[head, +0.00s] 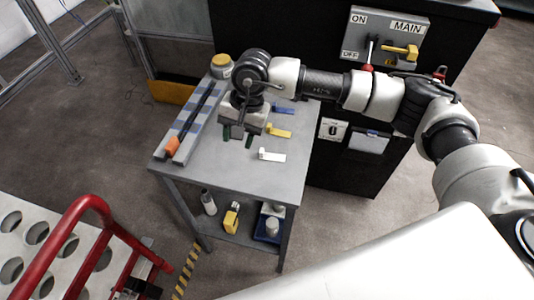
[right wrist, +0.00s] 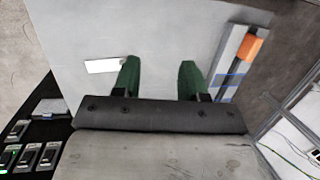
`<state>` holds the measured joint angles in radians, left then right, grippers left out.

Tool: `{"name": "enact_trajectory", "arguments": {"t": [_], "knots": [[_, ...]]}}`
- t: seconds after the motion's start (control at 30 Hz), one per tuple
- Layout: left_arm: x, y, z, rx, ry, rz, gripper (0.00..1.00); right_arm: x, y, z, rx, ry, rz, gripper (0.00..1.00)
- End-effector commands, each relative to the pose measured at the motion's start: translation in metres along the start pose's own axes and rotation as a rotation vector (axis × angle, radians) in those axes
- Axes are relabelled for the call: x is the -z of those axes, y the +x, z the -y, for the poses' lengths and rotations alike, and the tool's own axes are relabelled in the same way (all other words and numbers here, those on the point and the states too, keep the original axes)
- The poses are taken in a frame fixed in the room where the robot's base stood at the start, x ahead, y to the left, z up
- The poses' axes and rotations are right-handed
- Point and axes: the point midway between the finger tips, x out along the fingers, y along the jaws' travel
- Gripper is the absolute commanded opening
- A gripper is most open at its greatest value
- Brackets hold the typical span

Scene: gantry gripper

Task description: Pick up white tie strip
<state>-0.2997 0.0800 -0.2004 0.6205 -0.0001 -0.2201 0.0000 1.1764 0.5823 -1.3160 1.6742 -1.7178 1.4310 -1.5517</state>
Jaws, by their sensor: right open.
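The white tie strip (head: 272,155) lies flat on the grey table (head: 215,165), near its front right part. My right gripper (head: 238,136) is above the table, to the left of and behind the white strip in the head view. Its two green fingers (right wrist: 159,80) are apart with nothing between them. My left gripper is not in view.
A yellow strip (head: 279,132) and a blue strip (head: 283,110) lie behind the white one. A grey rail with an orange block (head: 172,145) runs along the table's left side. A yellow-lidded jar (head: 221,62) stands at the back. A black cabinet (head: 345,160) borders the right.

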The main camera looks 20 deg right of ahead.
Motion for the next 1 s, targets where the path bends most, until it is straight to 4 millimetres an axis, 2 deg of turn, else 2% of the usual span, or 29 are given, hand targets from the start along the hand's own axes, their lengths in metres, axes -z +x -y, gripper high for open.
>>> {"name": "enact_trajectory", "arguments": {"t": [0.03, 0.1, 0.23, 0.5, 0.73, 0.87, 1.0], "knots": [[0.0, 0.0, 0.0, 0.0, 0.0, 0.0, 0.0, 0.019, -0.011, -0.01, -0.068, -0.02, -0.071, 0.43], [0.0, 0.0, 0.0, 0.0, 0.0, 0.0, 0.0, 0.035, -0.02, -0.022, -0.144, -0.041, -0.134, 0.43], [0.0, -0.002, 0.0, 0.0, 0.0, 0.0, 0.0, 0.048, -0.021, -0.033, -0.206, -0.053, -0.177, 0.43], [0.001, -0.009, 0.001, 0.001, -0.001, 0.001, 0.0, 0.054, 0.018, -0.041, -0.206, -0.052, -0.176, 0.43], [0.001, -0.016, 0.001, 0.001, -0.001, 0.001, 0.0, 0.056, 0.035, -0.046, -0.205, -0.054, -0.174, 0.43], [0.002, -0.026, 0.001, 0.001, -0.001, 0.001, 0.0, 0.057, 0.053, -0.053, -0.206, -0.052, -0.172, 0.43], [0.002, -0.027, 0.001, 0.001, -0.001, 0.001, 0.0, 0.061, 0.071, -0.056, -0.203, -0.052, -0.174, 0.43]]}}
